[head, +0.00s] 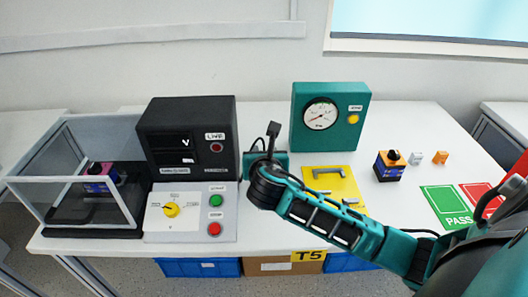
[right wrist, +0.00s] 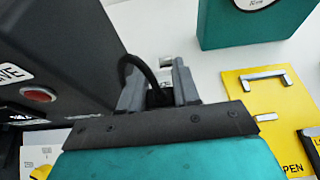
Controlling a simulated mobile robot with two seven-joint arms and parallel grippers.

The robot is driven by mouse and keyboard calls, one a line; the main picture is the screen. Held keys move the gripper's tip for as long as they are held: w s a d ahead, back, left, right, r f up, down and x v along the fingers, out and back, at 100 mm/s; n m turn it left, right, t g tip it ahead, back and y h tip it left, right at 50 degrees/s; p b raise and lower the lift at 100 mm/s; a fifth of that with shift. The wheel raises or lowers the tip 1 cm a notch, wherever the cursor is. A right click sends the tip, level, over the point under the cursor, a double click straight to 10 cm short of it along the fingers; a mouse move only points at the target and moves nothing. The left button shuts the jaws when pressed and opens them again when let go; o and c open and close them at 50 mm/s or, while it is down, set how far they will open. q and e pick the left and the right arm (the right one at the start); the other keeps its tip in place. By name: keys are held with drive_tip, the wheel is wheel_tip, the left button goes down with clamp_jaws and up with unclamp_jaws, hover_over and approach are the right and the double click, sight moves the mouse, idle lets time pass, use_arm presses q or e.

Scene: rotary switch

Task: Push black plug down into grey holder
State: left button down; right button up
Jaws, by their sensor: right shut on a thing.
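My right gripper (right wrist: 158,85) is shut on the black plug (right wrist: 158,98), which shows as a dark piece between the two grey fingers in the right wrist view. A black cable (right wrist: 139,62) arcs up beside the left finger. A small pale piece (right wrist: 166,61) shows just beyond the fingers; I cannot tell whether it is part of the grey holder. In the head view the right gripper (head: 277,158) is above the table, right of the black instrument, with its fingertips mostly hidden. Whether plug and holder touch is hidden. My left gripper is not in view.
The black instrument (head: 187,135) stands close left of the gripper. A teal gauge box (head: 342,139) stands behind right. A yellow plate with a handle (head: 328,184) lies right, partly behind my arm. A switch panel (head: 185,222) and clear case (head: 55,179) are left.

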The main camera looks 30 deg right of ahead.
drive_tip(key=shift+f+b, duration=1.3)
drive_tip(key=shift+f, duration=1.6)
drive_tip(key=shift+r+p, duration=0.1)
drive_tip(key=shift+p, duration=0.2)
drive_tip(key=shift+p, duration=0.3)
drive_tip(key=shift+p, duration=0.5)
drive_tip(key=shift+f+b, duration=0.4)
drive_tip(key=shift+f, duration=1.3)
drive_tip(key=o, duration=1.1)
